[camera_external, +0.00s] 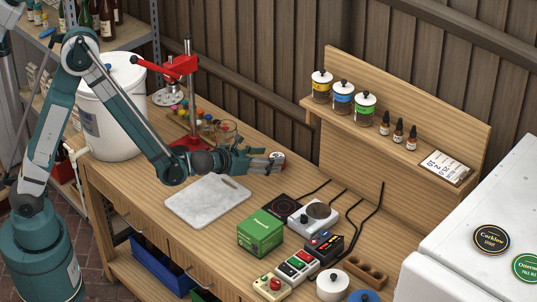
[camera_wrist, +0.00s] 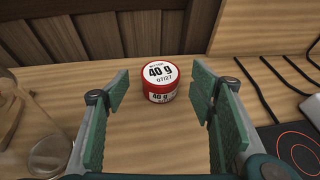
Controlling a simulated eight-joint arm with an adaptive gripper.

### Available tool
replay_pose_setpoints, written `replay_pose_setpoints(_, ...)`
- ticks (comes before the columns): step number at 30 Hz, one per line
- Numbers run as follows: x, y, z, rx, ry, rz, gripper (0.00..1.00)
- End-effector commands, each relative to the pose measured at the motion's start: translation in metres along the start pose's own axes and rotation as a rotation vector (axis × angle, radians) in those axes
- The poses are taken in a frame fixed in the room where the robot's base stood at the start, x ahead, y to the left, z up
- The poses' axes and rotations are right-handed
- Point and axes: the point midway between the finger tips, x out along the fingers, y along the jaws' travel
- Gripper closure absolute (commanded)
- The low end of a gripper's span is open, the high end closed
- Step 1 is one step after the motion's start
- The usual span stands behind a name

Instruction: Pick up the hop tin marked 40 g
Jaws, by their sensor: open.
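The hop tin (camera_wrist: 160,82) is a small round red tin with a white lid marked "40 g". In the wrist view it stands upright on the wooden bench, ahead of my gripper (camera_wrist: 160,100) and between the lines of its two green-padded fingers. The fingers are apart and do not touch it. In the external view the tin (camera_external: 277,158) is at the back of the bench, just beyond the fingertips of my gripper (camera_external: 268,162), and partly hidden by them.
A red bottle capper (camera_external: 188,100) stands left of my gripper. Glassware (camera_wrist: 45,145) is left in the wrist view. A plank wall (camera_wrist: 90,38) rises behind the tin.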

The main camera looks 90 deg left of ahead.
Motion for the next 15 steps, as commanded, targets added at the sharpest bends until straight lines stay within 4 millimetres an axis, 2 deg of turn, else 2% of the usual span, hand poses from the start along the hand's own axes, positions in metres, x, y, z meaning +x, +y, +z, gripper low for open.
replay_pose_setpoints(9,0.035,-0.001,-0.004,0.001,0.000,0.000,0.45)
replay_pose_setpoints(15,0.047,-0.001,-0.002,-0.001,0.000,0.000,0.45)
